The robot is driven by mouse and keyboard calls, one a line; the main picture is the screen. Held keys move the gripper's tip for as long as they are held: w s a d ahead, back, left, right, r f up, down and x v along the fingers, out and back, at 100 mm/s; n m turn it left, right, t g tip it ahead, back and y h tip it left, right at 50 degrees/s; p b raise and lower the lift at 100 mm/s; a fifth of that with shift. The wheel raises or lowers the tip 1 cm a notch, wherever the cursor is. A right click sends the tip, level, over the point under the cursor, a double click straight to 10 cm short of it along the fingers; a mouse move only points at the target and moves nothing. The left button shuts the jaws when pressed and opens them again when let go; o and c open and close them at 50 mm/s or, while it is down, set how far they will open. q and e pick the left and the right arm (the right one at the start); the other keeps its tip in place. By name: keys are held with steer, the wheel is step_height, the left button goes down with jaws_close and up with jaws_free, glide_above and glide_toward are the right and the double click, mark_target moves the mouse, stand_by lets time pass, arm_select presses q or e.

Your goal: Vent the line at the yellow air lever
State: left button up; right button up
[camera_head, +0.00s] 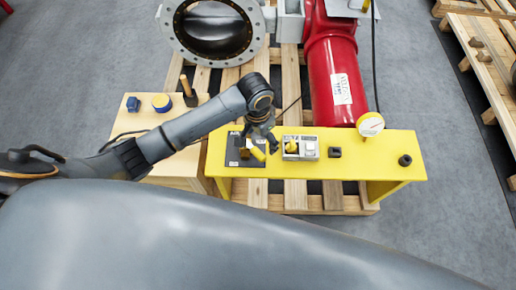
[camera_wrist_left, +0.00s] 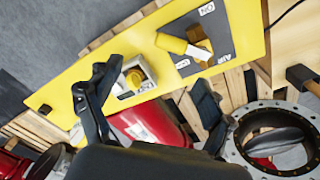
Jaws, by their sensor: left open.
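The yellow air lever (camera_head: 258,154) is on a dark plate (camera_head: 234,160) at the left end of the yellow bench. In the left wrist view the lever (camera_wrist_left: 174,44) shows a thick yellow handle and a tan body on the plate, which has small white labels. The lever's handle points toward the left there. My left gripper (camera_head: 261,143) is over the plate and hides part of the lever in the head view. In the wrist view its fingers (camera_wrist_left: 155,80) are spread with nothing between them. My right gripper is not in view.
A grey box with a yellow knob (camera_head: 300,148) stands right of the lever, close to my gripper. Farther right are a black fitting (camera_head: 335,152), a gauge (camera_head: 370,124) and a black knob (camera_head: 405,160). A red cylinder (camera_head: 335,75) and a flanged valve (camera_head: 212,30) lie behind.

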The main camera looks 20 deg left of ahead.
mark_target(258, 154)
arm_select(q)
steer(key=shift+y, duration=0.4)
steer(key=f, duration=0.6)
steer(key=w+a+f, duration=0.1)
steer(key=f, duration=0.3)
steer(key=shift+a+f, duration=0.1)
steer(key=shift+f, duration=0.7)
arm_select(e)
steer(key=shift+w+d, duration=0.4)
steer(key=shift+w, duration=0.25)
arm_select(q)
steer(key=shift+c, duration=0.4)
steer(key=shift+s, duration=0.2)
steer(key=c, duration=1.5)
steer(key=shift+c, duration=0.5)
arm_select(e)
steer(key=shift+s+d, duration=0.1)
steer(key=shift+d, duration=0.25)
